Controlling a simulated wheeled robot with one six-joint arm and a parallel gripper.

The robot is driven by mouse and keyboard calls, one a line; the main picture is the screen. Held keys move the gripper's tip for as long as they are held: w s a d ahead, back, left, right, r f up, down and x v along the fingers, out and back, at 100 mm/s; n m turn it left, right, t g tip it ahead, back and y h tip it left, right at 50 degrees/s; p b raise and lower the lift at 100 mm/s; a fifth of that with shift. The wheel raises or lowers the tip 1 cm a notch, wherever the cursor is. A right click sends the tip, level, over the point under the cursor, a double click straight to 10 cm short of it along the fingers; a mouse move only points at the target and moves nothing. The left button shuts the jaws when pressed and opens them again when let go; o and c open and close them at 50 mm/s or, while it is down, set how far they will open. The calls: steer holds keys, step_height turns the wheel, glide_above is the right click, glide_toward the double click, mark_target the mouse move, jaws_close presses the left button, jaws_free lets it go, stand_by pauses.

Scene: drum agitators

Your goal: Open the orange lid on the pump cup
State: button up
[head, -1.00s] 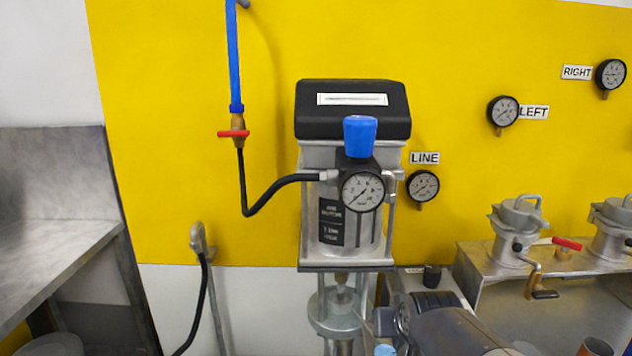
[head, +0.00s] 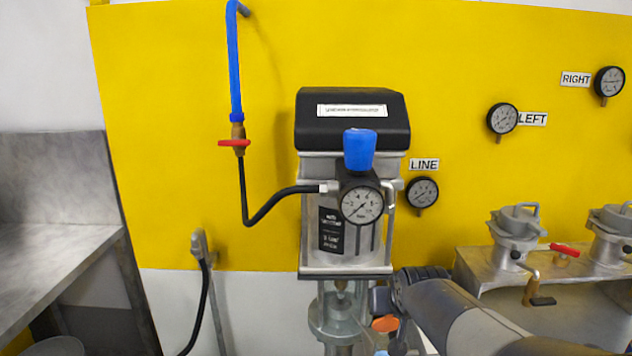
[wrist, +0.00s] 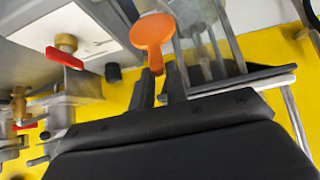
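The orange lid (head: 385,323) is a flat round disc low in the head view, just right of the pump's lower column (head: 340,312). It also shows in the wrist view (wrist: 152,30), where a narrow orange tab runs from it towards my gripper (wrist: 160,80). My gripper's two dark fingers stand apart with a gap, and the tab's end shows at that gap. I cannot tell whether they touch it. The cup under the lid is not clearly visible. In the head view my arm covers the area right of the lid.
The pump (head: 350,215) carries a blue knob (head: 360,150) and a dial above the lid. Metal pots (head: 515,225) with a red-handled valve (head: 564,250) stand on a bench at right. A metal table (head: 55,260) is at left.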

steer(key=shift+w+r, duration=0.2)
steer(key=shift+w, duration=1.45)
